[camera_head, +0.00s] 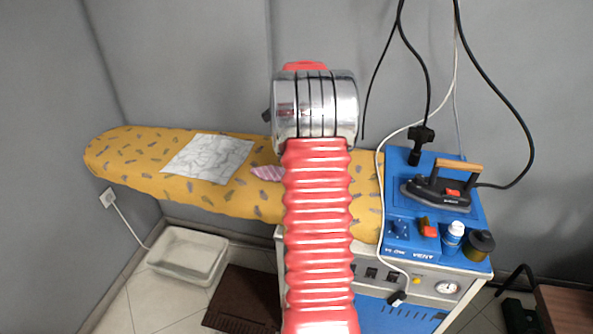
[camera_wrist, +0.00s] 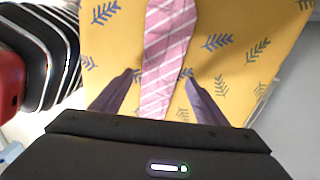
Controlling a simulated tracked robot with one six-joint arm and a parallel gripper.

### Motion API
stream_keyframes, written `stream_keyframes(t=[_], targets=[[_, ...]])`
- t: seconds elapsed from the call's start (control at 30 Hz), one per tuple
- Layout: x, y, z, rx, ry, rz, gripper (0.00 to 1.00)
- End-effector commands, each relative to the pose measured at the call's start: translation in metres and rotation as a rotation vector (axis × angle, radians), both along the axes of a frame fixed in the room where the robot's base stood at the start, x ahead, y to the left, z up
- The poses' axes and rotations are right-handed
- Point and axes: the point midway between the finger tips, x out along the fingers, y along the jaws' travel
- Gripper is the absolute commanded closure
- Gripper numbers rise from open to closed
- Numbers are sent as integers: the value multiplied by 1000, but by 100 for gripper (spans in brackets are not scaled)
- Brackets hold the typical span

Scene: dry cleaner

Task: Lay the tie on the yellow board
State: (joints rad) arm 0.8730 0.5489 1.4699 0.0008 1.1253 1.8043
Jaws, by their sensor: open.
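The yellow board (camera_head: 130,153) is an ironing board with a grey leaf pattern, along the back wall. The pink striped tie (camera_head: 268,173) shows at the left edge of my arm, which hides the rest of it. In the wrist view the tie (camera_wrist: 166,55) lies flat on the yellow board (camera_wrist: 225,45), running away from my gripper. My gripper (camera_wrist: 160,85) is open, its two dark fingers apart on either side of the tie's near end. I cannot tell how high the fingers are above the board. In the head view my arm hides the fingers.
A white patterned cloth (camera_head: 208,158) lies on the board left of the tie. A blue steam unit (camera_head: 400,180) with an iron (camera_head: 440,195) and bottles stands at the right. Cables hang above it. A white tray (camera_head: 188,256) sits on the floor at lower left.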

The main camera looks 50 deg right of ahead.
Motion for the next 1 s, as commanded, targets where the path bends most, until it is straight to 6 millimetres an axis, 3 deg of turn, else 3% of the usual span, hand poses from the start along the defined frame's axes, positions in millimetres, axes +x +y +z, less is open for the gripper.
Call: stream_keyframes(t=[0.6,1.0], targets=[[1,0,98,-2,-1,0,33],[0,0,109,0,0,0,33]])
